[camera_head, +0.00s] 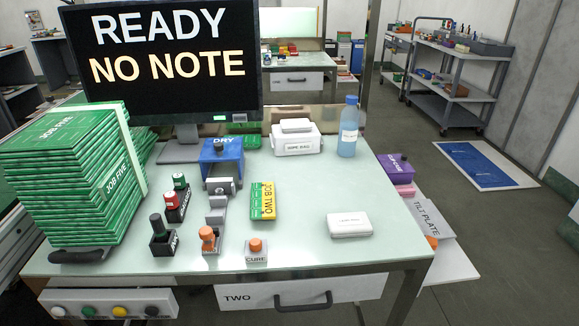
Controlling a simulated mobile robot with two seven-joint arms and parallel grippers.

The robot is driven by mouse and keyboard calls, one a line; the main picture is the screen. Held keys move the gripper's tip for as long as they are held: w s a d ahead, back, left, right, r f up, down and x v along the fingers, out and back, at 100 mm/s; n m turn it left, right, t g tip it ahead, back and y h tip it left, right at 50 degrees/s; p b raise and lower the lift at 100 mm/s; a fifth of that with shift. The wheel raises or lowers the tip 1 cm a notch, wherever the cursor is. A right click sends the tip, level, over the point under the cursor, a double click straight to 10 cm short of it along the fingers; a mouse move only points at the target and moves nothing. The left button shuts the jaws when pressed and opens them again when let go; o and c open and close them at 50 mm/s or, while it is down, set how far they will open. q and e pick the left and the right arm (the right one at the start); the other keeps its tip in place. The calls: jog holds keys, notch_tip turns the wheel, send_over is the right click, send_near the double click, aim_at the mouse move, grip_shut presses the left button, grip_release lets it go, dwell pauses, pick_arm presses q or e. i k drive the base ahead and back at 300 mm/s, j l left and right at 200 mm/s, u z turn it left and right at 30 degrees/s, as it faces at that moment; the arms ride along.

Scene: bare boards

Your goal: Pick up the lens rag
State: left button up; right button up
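A white, flat, folded-looking item (349,224) lies on the right front part of the pale table (310,190). It looks like the lens rag, but its small printed label is too fine to read surely. It lies flat and apart from other things, with bare table around it. Neither of my grippers shows in the head view.
A white labelled box (297,145) and a blue bottle (348,127) stand at the back. The green and yellow JOB TWO board (262,201), the blue DRY unit (221,152) and small bottles in holders stand left of the white item. Stacked green boards (65,180) fill the left.

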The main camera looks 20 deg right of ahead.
aim_at(352, 223)
jog(key=l+z, duration=0.2)
jog(key=l, duration=0.55)
jog(key=l+z, duration=0.25)
jog(key=l, duration=0.45)
jog(key=i+l+z, duration=0.2)
jog(key=l, duration=0.55)
jog(key=k, duration=0.1)
